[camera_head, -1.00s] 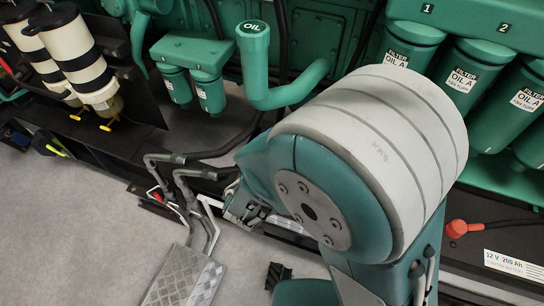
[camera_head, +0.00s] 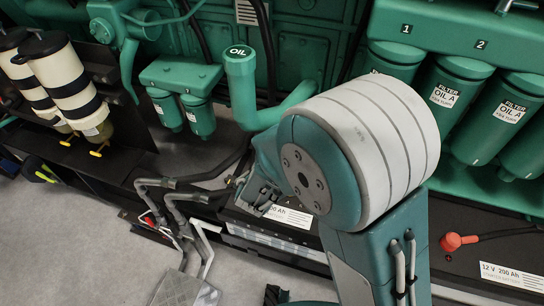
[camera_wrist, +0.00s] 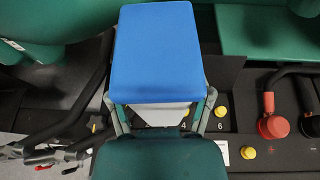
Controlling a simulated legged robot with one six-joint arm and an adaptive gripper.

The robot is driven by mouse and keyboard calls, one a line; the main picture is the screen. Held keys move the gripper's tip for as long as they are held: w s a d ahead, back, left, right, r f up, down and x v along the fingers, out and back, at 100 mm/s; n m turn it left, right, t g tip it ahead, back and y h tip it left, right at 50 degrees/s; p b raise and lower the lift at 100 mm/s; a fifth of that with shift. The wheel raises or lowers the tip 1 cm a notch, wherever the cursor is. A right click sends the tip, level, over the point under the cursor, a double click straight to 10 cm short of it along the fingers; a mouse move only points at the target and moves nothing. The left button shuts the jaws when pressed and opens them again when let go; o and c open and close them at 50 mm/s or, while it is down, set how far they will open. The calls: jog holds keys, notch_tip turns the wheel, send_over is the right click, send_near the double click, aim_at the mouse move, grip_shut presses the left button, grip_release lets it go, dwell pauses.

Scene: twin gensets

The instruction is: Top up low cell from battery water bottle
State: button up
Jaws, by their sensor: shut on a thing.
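In the wrist view my gripper (camera_wrist: 160,106) is shut on a blue-and-white block-shaped body, which I take for the battery water bottle (camera_wrist: 154,50). Its blue face fills the upper middle; a white part shows below it. Its spout is not visible. Behind it lies the dark battery top (camera_wrist: 282,155) with yellow cell caps (camera_wrist: 220,112), one by the number 6; another yellow cap (camera_wrist: 248,152) sits lower right. The bottle hides part of the numbered row, and I cannot tell which cell is low. In the head view my arm hides the bottle.
A red terminal cover (camera_wrist: 273,126) stands right of the bottle; another red one (camera_head: 458,241) shows at right in the head view. Green oil filters (camera_head: 455,100), an oil filler pipe (camera_head: 245,90) and grey bent pipes (camera_head: 180,205) surround the arm. Grey floor is open lower left.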

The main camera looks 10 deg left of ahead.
jog(key=shift+w+d, duration=0.25)
jog(key=shift+w, duration=0.9)
jog(key=shift+s+a+f, duration=0.1)
jog(key=shift+a+f, duration=0.05)
jog(key=shift+f, duration=1.25)
jog(key=shift+s+f, duration=0.2)
jog(key=shift+f, duration=0.5)
dwell(4.8)
